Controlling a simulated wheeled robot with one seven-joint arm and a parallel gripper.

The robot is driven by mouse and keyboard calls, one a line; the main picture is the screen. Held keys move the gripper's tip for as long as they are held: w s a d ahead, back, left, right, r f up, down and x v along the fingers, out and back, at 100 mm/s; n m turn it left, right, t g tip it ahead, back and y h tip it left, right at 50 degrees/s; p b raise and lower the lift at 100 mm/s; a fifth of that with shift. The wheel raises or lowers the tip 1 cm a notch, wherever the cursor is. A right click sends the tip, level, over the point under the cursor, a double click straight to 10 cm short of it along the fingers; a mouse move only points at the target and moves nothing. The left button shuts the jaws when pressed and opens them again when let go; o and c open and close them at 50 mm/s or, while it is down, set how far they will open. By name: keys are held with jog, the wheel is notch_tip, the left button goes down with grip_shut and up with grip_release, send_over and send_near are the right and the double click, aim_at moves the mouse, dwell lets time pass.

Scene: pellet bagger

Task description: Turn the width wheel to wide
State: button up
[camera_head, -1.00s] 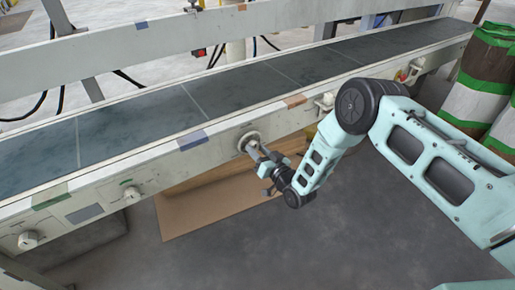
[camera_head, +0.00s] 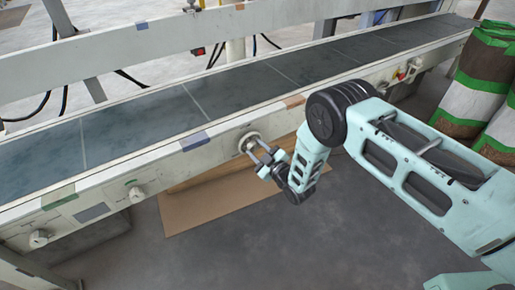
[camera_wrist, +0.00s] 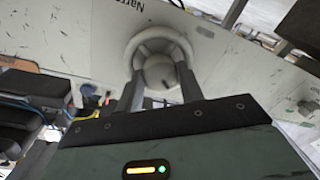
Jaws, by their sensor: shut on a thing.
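The width wheel (camera_head: 248,141) is a pale round wheel on the front rail of the conveyor, near the middle of the head view. In the wrist view the wheel (camera_wrist: 158,42) shows as a grey ring with a rounded hub, on a panel with partly cut-off lettering that reads "Narro". My gripper (camera_head: 255,151) reaches it from the front right. In the wrist view its two dark fingers (camera_wrist: 160,80) lie on either side of the hub and are shut on the wheel. The fingertips are partly hidden against it, and the wheel's exact setting cannot be read.
The dark conveyor belt (camera_head: 220,92) runs behind the rail. Other knobs (camera_head: 136,194) and (camera_head: 39,238) sit farther left on the rail. A cardboard sheet (camera_head: 205,208) lies on the floor below. Striped sacks (camera_head: 483,80) stand at the right. The floor in front is open.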

jog(key=n+p, duration=0.1)
jog(key=n, duration=0.4)
jog(key=shift+s+h, duration=0.1)
jog(key=shift+h, duration=0.2)
jog(key=n, duration=0.4)
jog(key=shift+a+n, duration=0.1)
jog(key=shift+n, duration=0.2)
jog(key=n, duration=0.5)
jog(key=shift+h, duration=0.4)
jog(key=shift+n+t+b, duration=0.3)
jog(key=shift+n+b, duration=0.7)
jog(key=shift+n, duration=1.3)
jog(key=o, duration=1)
jog(key=shift+s, duration=0.1)
jog(key=p+v, duration=0.2)
jog(key=v, duration=0.6)
jog(key=p+v, duration=0.3)
jog(key=v, duration=0.6)
jog(key=shift+s+a+r, duration=0.1)
jog(key=shift+s+r, duration=0.1)
jog(key=shift+s, duration=0.05)
